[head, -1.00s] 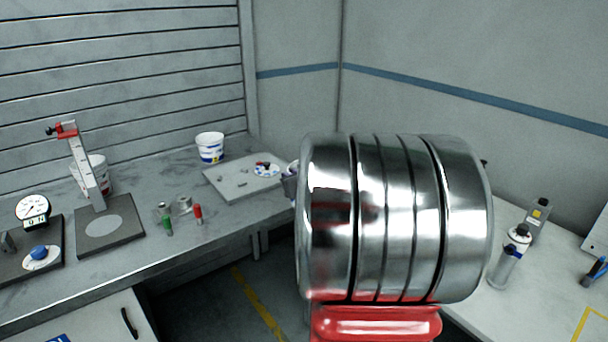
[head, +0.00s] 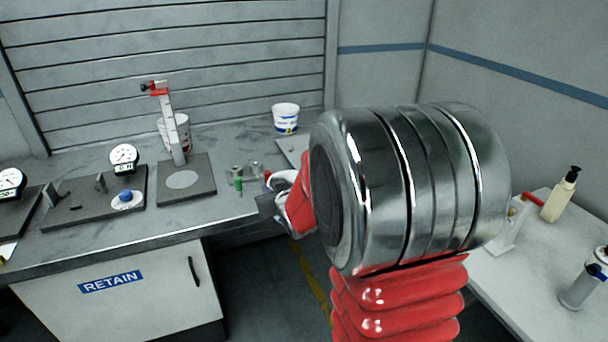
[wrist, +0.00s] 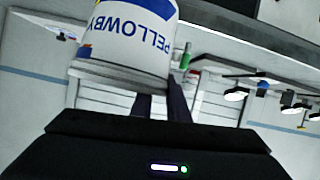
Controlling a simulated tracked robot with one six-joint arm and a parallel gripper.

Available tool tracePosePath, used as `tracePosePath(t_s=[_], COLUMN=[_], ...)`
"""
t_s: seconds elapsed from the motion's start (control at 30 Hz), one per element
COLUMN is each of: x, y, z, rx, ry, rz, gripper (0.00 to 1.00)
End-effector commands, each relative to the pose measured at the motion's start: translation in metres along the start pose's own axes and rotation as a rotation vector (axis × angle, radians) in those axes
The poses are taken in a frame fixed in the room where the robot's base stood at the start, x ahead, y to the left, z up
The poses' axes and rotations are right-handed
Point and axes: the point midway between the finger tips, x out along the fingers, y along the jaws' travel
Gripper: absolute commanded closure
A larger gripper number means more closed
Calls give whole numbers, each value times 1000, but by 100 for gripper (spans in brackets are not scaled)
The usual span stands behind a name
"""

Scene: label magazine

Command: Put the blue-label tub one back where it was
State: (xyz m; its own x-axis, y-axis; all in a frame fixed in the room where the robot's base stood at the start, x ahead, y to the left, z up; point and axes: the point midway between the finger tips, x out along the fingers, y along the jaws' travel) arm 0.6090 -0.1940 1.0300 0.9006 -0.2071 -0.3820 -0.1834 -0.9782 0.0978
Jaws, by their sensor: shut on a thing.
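A white tub with blue lettering and a small yellow and blue patch (wrist: 125,35) fills the upper left-middle of the wrist view, its lettering upside down there. My gripper (wrist: 163,103) is shut on it, with the dark fingers at its edge. In the head view, only a bit of a white tub (head: 284,178) shows by my gripper (head: 268,204), at the bench's front edge; my arm hides much of it. Another white tub with a blue label (head: 286,120) stands upright at the back of the bench.
A red-marked white tub (head: 178,131) stands behind a height gauge (head: 168,120) on a dark plate. Dial gauges (head: 123,157) are to the left. Small green and metal parts (head: 240,182) lie near my gripper. A pale board (head: 292,148) is partly hidden. A bottle (head: 560,198) stands on the right bench.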

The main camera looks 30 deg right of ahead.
Motion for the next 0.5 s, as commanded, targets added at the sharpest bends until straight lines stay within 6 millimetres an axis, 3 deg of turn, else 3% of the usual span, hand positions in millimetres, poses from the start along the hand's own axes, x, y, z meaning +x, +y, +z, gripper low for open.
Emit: tracePosePath(t_s=[0.1, 0.5], x=[3, -7], y=[-44, -172], z=[10, 36], rx=[-15, -72], ry=[1, 17], rz=[-40, -175], gripper=[100, 100])
